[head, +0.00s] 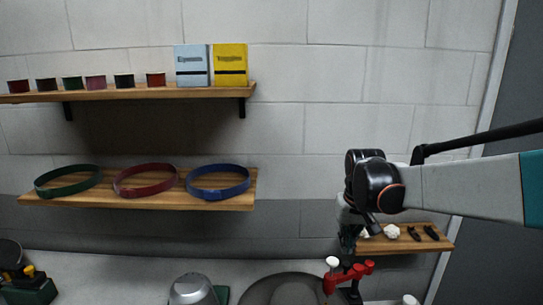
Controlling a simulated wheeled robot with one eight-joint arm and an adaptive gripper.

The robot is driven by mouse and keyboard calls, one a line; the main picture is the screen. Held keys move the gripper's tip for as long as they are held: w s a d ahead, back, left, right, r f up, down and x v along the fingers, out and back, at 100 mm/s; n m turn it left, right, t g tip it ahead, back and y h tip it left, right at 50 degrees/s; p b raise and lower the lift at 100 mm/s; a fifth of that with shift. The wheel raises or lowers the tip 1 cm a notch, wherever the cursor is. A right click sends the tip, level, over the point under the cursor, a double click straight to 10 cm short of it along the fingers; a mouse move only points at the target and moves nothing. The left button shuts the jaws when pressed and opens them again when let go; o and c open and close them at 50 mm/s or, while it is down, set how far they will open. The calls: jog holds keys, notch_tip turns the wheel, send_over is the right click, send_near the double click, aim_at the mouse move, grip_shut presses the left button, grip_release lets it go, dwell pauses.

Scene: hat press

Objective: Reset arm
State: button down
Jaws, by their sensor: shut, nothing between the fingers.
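My arm reaches in from the right side of the head view. My gripper (347,246) hangs below the black wrist joint, pointing down, in front of the wall and at the left end of a small wooden shelf (436,242). It is shut and holds nothing. The fingertips are small and dark here and sit just above a red-handled fixture (350,277). I cannot tell whether they touch it.
Green (68,181), red (145,180) and blue (218,183) bands lie on the lower left shelf. The upper shelf (140,93) holds several small tins, a blue box (192,66) and a yellow box (230,66). A metal dome (192,289) stands below.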

jog(key=s+f+t+b, duration=0.2)
jog(key=s+f+b, duration=0.3)
jog(key=s, duration=0.7)
jog(key=s+f+t+b, duration=0.3)
jog(key=s+f+b, duration=0.2)
jog(key=s, duration=0.8)
jog(key=shift+s+b, duration=0.25)
jog(key=shift+b, duration=0.4)
